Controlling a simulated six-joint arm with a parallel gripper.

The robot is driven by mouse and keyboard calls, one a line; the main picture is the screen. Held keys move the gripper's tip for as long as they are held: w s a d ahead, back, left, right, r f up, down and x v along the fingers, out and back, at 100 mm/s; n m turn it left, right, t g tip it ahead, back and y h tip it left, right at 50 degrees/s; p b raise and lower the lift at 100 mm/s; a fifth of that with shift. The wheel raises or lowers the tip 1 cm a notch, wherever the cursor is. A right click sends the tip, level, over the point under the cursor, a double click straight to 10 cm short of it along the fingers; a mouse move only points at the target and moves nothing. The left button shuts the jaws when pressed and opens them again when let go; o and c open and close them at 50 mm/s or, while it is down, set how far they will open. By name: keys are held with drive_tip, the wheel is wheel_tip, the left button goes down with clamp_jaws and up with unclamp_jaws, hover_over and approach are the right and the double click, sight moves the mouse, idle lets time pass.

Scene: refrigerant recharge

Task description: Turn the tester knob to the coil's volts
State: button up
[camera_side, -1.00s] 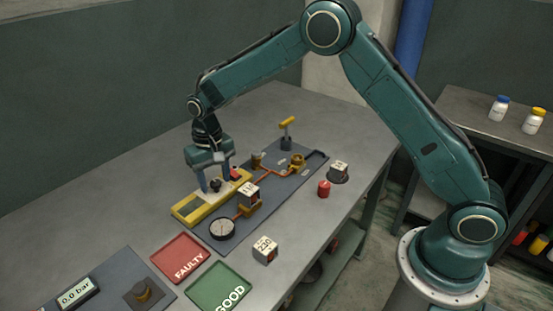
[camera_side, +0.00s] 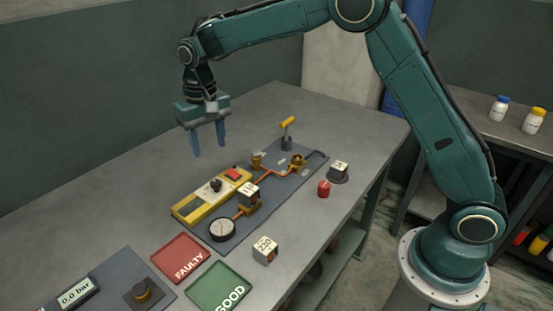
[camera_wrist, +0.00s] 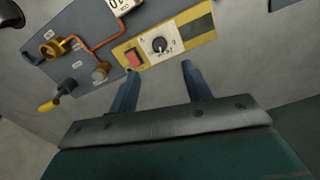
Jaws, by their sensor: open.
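The yellow tester (camera_side: 211,197) lies on the table at the left edge of the dark board. Its black knob (camera_side: 215,185) with a pale pointer sits mid-panel, beside a red switch (camera_side: 233,173). In the wrist view the knob (camera_wrist: 159,45) shows on a pale dial, with the red switch (camera_wrist: 134,57) to its left. The dial's markings are too small to read. A coil block (camera_side: 249,193) with a number on its white top sits on the copper line right of the tester. My gripper (camera_side: 209,151) is open and empty, above the table and clear of the tester.
A round gauge (camera_side: 222,229), copper pipe and yellow-handled valve (camera_side: 287,124) are on the board. A loose coil block (camera_side: 265,249), another block (camera_side: 338,171) and a red cylinder (camera_side: 324,188) stand to the right. The FAULTY tray (camera_side: 163,258) and GOOD tray (camera_side: 211,269) are empty.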

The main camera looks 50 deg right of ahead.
wheel_tip(320, 180, up, 3)
drive_tip(key=shift+f, duration=0.1)
idle(0.5)
drive_tip(key=s+d+r+t, duration=0.1)
drive_tip(key=s+d+r, duration=0.1)
drive_tip(key=s+r, duration=0.3)
drive_tip(key=s+d+r+n+t, duration=0.1)
drive_tip(key=s+d+r, duration=0.2)
drive_tip(key=s, duration=0.3)
drive_tip(key=s+d+r+t, duration=0.1)
drive_tip(key=s+d+r, duration=0.1)
drive_tip(key=s+r, duration=0.3)
drive_tip(key=s+d+f+t, duration=0.1)
drive_tip(key=s+f, duration=0.1)
drive_tip(key=s, duration=0.7)
drive_tip(key=s+d+f+n+t, duration=0.1)
drive_tip(key=s+d+f, duration=0.1)
drive_tip(key=s, duration=0.7)
drive_tip(key=shift+s+f+n+t, duration=0.3)
drive_tip(key=shift+s+f, duration=0.05)
drive_tip(key=shift+f, duration=0.15)
